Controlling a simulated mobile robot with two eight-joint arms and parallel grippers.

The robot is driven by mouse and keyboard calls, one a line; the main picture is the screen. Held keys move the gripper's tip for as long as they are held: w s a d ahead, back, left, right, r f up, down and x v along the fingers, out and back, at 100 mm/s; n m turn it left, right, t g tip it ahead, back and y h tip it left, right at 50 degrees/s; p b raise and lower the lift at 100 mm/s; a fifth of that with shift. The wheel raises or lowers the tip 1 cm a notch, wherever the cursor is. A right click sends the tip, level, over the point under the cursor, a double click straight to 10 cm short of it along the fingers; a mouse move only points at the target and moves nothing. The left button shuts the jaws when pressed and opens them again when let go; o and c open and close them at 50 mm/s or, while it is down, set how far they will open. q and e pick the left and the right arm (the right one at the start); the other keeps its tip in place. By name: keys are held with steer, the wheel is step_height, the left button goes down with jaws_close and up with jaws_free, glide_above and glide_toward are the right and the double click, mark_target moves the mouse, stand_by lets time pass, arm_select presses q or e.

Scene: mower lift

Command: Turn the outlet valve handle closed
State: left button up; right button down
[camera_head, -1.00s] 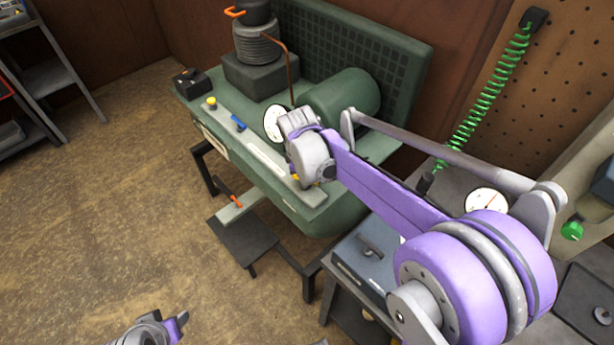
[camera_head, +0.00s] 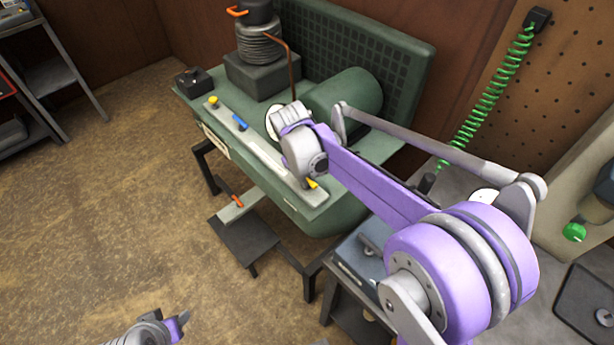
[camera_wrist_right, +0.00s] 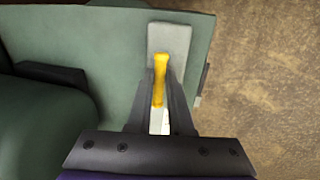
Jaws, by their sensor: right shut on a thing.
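The yellow valve handle (camera_head: 313,184) shows at the right end of the pale strip on the green machine, just below my right wrist. In the right wrist view the yellow handle (camera_wrist_right: 160,80) lies lengthwise between the fingers of my right gripper (camera_wrist_right: 161,72), which is shut on it. In the head view my right gripper's fingers are hidden behind the wrist. No label shows which valve is the outlet. My left gripper (camera_head: 178,326) is only partly in view at the bottom edge, over the floor, far from the machine; its jaw opening is not clear.
The pale strip (camera_head: 262,150) also carries a blue handle (camera_head: 240,123) and a yellow knob (camera_head: 212,102). A white gauge (camera_head: 271,122) is partly behind my wrist. An orange-handled pedal (camera_head: 238,202) sits below. Open floor lies to the left.

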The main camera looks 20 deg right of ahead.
steer(key=c, duration=0.8)
jaws_free()
steer(key=shift+c, duration=0.2)
steer(key=shift+r, duration=0.1)
step_height(320, 180, up, 10)
steer(key=a, duration=0.2)
steer(key=shift+s+r+p, duration=0.25)
steer(key=shift+s+p, duration=0.05)
steer(key=shift+p, duration=0.1)
